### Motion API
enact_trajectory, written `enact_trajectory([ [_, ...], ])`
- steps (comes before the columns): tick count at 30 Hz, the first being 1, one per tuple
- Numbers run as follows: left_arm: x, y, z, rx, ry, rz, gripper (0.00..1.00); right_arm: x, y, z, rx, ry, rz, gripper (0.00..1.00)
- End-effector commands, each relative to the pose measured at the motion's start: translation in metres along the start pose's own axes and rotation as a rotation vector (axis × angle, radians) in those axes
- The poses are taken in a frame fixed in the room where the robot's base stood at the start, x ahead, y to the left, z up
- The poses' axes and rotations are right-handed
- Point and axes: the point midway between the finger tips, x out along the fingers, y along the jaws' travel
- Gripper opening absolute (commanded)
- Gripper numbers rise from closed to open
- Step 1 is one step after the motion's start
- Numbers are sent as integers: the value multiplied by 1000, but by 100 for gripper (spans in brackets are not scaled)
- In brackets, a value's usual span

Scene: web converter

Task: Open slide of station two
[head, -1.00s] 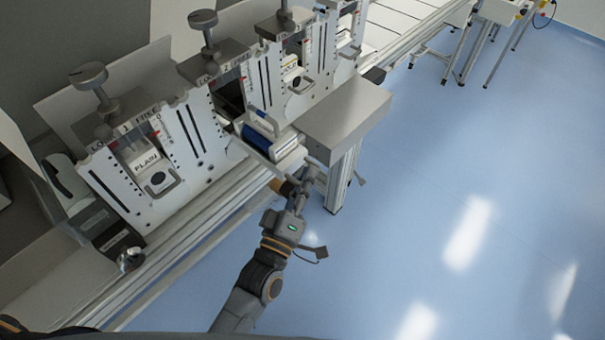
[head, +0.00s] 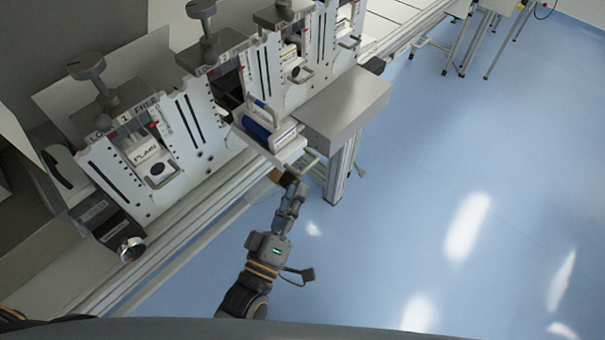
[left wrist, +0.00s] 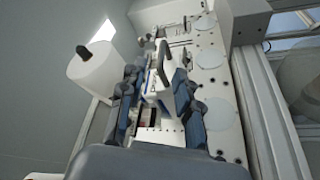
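The slide (head: 291,150) of station two stands out from the white panel, below a dark opening (head: 228,90). A blue and white block with a handle (head: 259,127) sits on it. A small handle is at the slide's front edge. My left gripper (head: 286,182) is just below the slide's front, pointing up at it; I cannot tell if it touches. In the left wrist view the gripper's two fingers (left wrist: 157,92) are spread apart, with the white and blue block (left wrist: 155,75) showing between and beyond them. My right gripper is not in view.
Station one (head: 150,150) with its closed front is to the left. A grey box-shaped ledge (head: 345,105) juts out right of the slide. A metal rail (head: 190,225) runs along the front. Blue floor (head: 450,200) is clear to the right.

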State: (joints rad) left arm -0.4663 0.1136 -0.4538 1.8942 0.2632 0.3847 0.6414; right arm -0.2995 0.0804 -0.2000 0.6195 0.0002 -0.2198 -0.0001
Motion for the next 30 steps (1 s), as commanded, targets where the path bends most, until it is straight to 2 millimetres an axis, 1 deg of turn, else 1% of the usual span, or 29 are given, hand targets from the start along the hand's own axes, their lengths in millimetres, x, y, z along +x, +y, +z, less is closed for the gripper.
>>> enact_trajectory([
  [1, -13, -1, 1, 1, -4, -3, 33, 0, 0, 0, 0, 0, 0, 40],
  [3, -25, 0, 0, 0, -2, -2, 33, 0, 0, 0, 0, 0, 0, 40],
  [6, -40, 0, 0, 1, -2, -1, 33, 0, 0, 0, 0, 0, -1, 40],
  [9, -49, 0, 0, 1, 0, 0, 33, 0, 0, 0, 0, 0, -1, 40],
  [14, -54, 1, 0, 2, 1, 2, 33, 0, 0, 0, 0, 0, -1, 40],
  [28, -54, 1, 0, 2, 2, 2, 33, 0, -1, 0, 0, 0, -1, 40],
  [30, -54, -3, 2, 7, -4, -4, 33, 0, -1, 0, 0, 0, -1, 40],
])
